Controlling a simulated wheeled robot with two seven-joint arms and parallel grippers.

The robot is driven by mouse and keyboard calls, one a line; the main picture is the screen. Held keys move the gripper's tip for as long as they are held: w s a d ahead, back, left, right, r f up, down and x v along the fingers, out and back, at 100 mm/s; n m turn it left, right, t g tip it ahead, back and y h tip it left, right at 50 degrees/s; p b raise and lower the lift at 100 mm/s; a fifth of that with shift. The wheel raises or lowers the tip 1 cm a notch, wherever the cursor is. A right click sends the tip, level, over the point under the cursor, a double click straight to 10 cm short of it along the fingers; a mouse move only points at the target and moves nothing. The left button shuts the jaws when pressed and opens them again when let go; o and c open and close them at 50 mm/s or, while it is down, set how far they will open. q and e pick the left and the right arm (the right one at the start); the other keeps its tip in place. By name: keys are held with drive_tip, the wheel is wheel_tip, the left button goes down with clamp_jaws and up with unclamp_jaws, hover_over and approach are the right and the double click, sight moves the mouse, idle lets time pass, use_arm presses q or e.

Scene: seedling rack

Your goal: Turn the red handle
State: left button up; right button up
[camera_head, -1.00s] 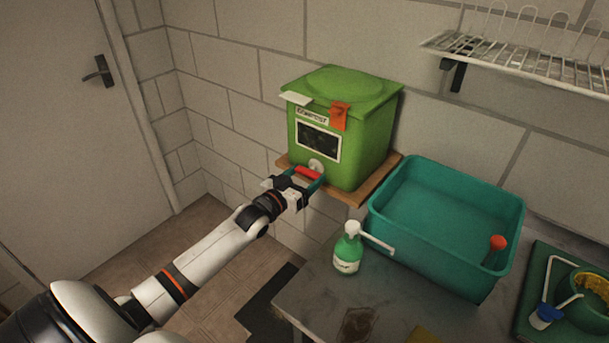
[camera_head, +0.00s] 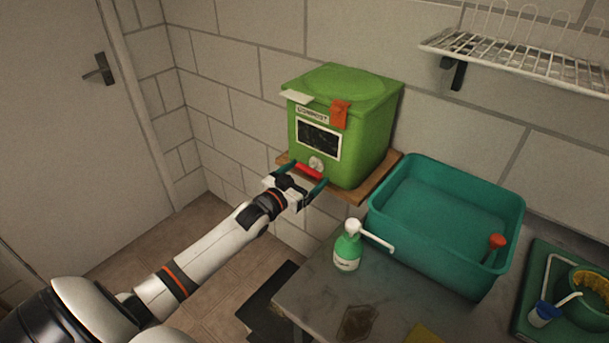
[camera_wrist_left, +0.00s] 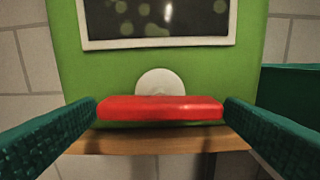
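The red handle (camera_head: 308,171) lies level on a white round hub (camera_head: 316,163) low on the front of a green compost bin (camera_head: 362,140). My left gripper (camera_head: 305,182) is open in front of it. In the left wrist view the red handle (camera_wrist_left: 160,109) lies lengthwise across the gap between the two green fingers (camera_wrist_left: 160,122), one finger near each end. The fingers look spread wide; whether they touch the handle's ends I cannot tell. The white hub (camera_wrist_left: 160,82) shows behind the handle. My right gripper is not in view.
The bin stands on a wooden shelf (camera_head: 379,186) against the block wall. A teal tub (camera_head: 448,268) and a green spray bottle (camera_head: 347,251) stand on the grey counter (camera_head: 318,300) at right. A wire rack (camera_head: 520,66) hangs above.

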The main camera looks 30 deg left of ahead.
use_arm(q)
drive_tip(key=shift+s, duration=0.1)
drive_tip(key=s+a+b, duration=0.1)
drive_tip(key=s, duration=1)
drive_tip(key=shift+s+b, duration=0.35)
drive_tip(key=shift+s, duration=0.05)
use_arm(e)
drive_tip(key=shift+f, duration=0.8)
